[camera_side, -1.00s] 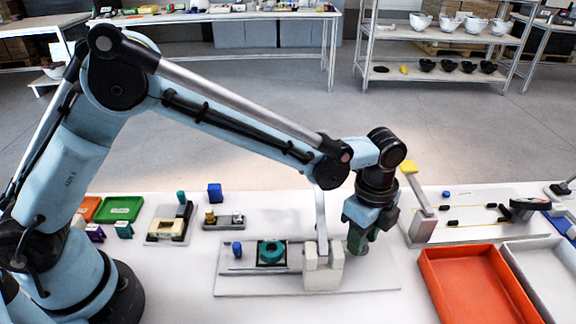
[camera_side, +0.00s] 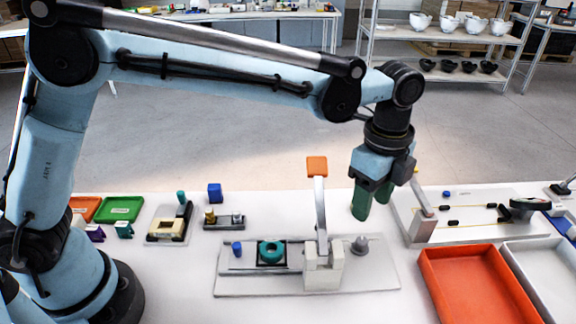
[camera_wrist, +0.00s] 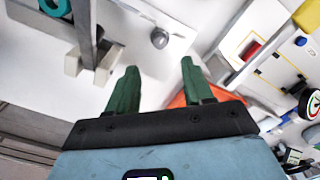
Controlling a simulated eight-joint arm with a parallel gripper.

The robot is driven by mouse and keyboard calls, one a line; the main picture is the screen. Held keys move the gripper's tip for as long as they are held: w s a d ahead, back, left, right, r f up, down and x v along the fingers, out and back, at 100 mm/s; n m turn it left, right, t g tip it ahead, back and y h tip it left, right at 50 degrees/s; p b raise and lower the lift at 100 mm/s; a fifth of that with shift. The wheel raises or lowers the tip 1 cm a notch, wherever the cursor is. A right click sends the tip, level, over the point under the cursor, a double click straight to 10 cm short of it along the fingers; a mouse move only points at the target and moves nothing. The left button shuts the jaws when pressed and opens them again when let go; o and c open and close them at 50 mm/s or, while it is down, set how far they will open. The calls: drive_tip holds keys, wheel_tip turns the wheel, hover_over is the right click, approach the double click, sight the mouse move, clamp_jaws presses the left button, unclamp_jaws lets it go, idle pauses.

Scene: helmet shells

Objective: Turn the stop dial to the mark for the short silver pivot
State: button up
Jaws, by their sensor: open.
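A small grey knob (camera_side: 360,245), which looks like the stop dial, stands on the right part of a pale base plate (camera_side: 375,278). It also shows in the wrist view (camera_wrist: 159,38), ahead of the fingertips. Its marks and pointer are too small to read. My gripper (camera_side: 371,211) has dark green fingers, is open and empty, and hangs above the knob without touching it. In the wrist view my gripper (camera_wrist: 159,68) shows a clear gap. Small gold and silver pieces sit on a grey holder (camera_side: 222,224); I cannot tell which is the short pivot.
A lever with an orange pad (camera_side: 317,166) rises from a pale block (camera_side: 322,272) left of the knob. A teal ring (camera_side: 271,252) sits on the same plate. A second lever fixture (camera_side: 421,230), an orange tray (camera_side: 470,290) and a white tray (camera_side: 545,275) stand right.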

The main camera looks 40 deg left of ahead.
sight(362, 240)
drive_tip(key=shift+r, duration=1.15)
wheel_tip(362, 240, down, 12)
drive_tip(key=m, duration=0.6)
drive_tip(key=shift+f, duration=0.15)
drive_tip(key=shift+c, duration=0.3)
clamp_jaws()
